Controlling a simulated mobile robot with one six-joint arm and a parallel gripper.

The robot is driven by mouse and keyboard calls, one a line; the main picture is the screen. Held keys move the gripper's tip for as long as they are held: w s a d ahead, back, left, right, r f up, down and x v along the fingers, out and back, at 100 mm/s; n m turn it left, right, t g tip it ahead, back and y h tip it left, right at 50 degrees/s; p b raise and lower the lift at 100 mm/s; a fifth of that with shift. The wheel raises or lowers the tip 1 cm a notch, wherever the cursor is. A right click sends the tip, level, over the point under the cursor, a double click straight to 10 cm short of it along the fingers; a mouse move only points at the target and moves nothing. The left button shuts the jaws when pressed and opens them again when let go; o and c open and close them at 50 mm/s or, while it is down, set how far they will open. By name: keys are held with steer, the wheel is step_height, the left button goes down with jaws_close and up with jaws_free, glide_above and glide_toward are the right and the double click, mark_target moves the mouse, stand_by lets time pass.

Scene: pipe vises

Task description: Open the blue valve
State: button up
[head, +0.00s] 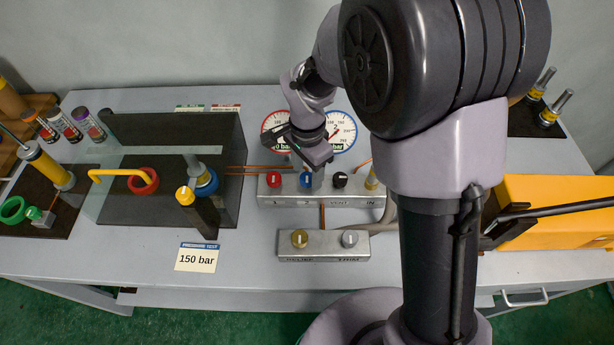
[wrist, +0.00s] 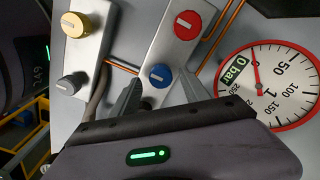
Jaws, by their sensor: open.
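A blue knob (head: 306,180) with a white line sits on the grey manifold block (head: 280,198), between a red knob (head: 273,181) and a black knob (head: 340,180). The blue knob also shows in the wrist view (wrist: 161,76), with the red knob (wrist: 186,24) above it. My gripper (wrist: 161,84) is open and empty; its fingers show on either side below the blue knob, and I cannot tell whether they touch it. In the head view my gripper (head: 312,165) is just above and behind the blue knob, its fingertips partly hidden by its body.
A red-rimmed gauge (wrist: 268,84) reads near 0 bar; a blue-rimmed gauge (head: 342,130) stands beside it. A front block carries a gold knob (head: 299,238) and a silver knob (head: 349,239). A blue ring (head: 206,183) is on the left fixture. A card (head: 197,258) reads 150 bar.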

steer(key=shift+f, duration=0.7)
jaws_close()
